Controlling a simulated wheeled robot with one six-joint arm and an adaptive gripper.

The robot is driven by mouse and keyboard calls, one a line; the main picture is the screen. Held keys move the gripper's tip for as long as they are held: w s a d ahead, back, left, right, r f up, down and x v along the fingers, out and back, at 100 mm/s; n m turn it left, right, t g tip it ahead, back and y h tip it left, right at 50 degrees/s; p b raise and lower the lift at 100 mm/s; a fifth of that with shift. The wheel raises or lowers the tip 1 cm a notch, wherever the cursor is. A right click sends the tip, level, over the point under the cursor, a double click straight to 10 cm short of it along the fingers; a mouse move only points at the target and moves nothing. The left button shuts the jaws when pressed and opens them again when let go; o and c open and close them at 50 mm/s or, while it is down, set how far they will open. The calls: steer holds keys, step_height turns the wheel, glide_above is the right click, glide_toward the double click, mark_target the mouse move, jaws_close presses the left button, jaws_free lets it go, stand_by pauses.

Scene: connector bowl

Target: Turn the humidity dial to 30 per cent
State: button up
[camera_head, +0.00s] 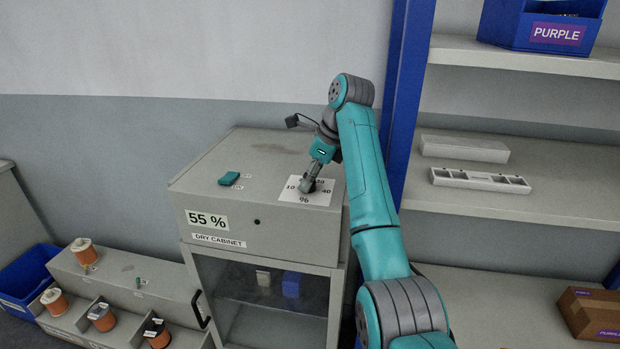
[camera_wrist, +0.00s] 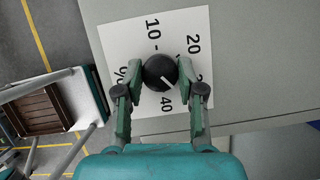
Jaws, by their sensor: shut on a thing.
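The humidity dial is a round black knob (camera_wrist: 160,72) with a white pointer line, on a white scale card (camera_head: 318,198) on top of the dry cabinet (camera_head: 262,236). My gripper (camera_wrist: 160,80) is shut on the dial, with one finger on each side of it. In the wrist view the pointer line slants to the lower right, roughly between 30 and 40. The 10, 20 and 40 marks are readable; the 30 is mostly hidden by the right finger. In the head view my gripper (camera_head: 310,182) covers most of the dial. The cabinet's front display (camera_head: 206,220) reads 55 %.
A small teal object (camera_head: 229,178) lies on the cabinet top, left of the card. A blue post (camera_head: 405,90) and shelves (camera_head: 520,190) stand to the right. Orange spools (camera_head: 83,251) and a blue bin (camera_head: 28,278) are at the lower left.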

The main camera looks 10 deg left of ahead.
steer(key=o, duration=1.1)
steer(key=shift+o, duration=0.2)
